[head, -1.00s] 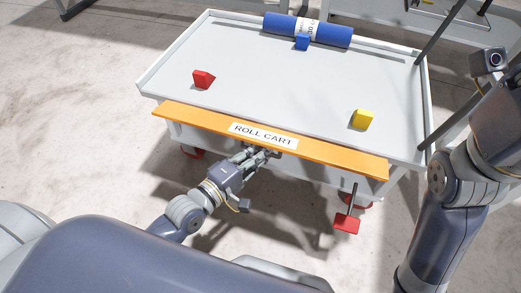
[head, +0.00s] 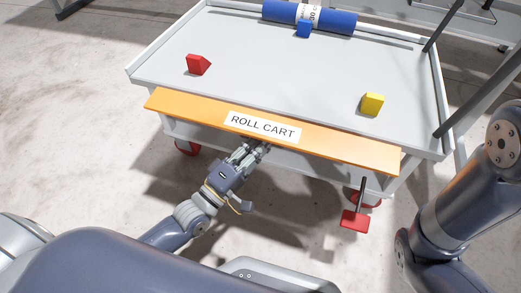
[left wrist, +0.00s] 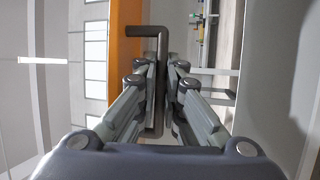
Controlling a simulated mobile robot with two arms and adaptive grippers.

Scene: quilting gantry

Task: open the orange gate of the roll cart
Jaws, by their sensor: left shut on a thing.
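The orange gate (head: 190,109) runs along the near edge of the roll cart (head: 265,65) and bears a white "ROLL CART" label. Its labelled face is turned largely upward to the head view. My left gripper (head: 260,147) is below the gate near its middle. In the left wrist view my left gripper (left wrist: 157,95) is shut on the gate's dark bar handle (left wrist: 160,45), which stands off the orange panel (left wrist: 123,50). In the head view the gate hides the handle. My right arm is at the right; its gripper is out of view.
On the cart's deck are a red block (head: 197,65), a yellow block (head: 372,104), a blue block (head: 304,29) and a blue roll (head: 337,21) at the back. A red pedal (head: 355,220) sticks out below, front right. Bare floor lies at the left.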

